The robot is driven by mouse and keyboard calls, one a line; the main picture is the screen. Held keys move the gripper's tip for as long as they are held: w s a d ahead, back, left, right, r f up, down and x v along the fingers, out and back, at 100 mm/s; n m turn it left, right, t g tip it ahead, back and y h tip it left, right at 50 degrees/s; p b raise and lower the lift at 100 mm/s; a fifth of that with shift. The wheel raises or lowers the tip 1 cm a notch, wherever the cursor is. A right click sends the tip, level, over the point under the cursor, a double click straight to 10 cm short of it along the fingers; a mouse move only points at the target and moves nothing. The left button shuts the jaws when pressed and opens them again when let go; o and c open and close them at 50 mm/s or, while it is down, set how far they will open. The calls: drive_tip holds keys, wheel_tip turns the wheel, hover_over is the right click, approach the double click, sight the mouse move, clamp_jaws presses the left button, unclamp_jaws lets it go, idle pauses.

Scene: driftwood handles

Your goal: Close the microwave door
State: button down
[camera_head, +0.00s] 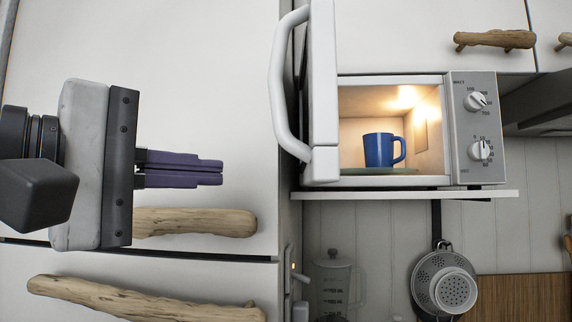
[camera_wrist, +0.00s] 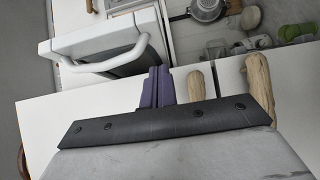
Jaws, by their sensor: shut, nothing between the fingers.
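The white microwave (camera_head: 475,130) stands on a shelf at the upper right of the head view, its lit cavity showing. Its door (camera_head: 322,80) is swung open toward me, seen nearly edge-on, with a curved white handle (camera_head: 277,85) on its left side. A blue mug (camera_head: 378,150) stands inside on the turntable (camera_head: 375,171). My gripper (camera_head: 222,173) is left of the door and apart from it, its purple fingers shut and empty, pointing right. In the wrist view, the fingers (camera_wrist: 158,75) are close to the open door (camera_wrist: 100,60) and its handle (camera_wrist: 125,62); I cannot tell if they touch.
A white cabinet front with driftwood handles (camera_head: 195,222) (camera_head: 145,298) lies behind my gripper. Under the shelf (camera_head: 400,194) hang a colander (camera_head: 443,285) and pans. A blender jug (camera_head: 335,283) stands below left. An upper cabinet handle (camera_head: 495,40) is at the top right.

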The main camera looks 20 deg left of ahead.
sight(311, 176)
drive_tip(key=shift+w+d+p, duration=0.7)
drive_tip(key=shift+w+d, duration=0.8)
drive_tip(key=shift+w, duration=0.25)
drive_tip(key=shift+w+d+p, duration=0.7)
drive_tip(key=shift+w+d, duration=0.8)
drive_tip(key=shift+w, duration=0.2)
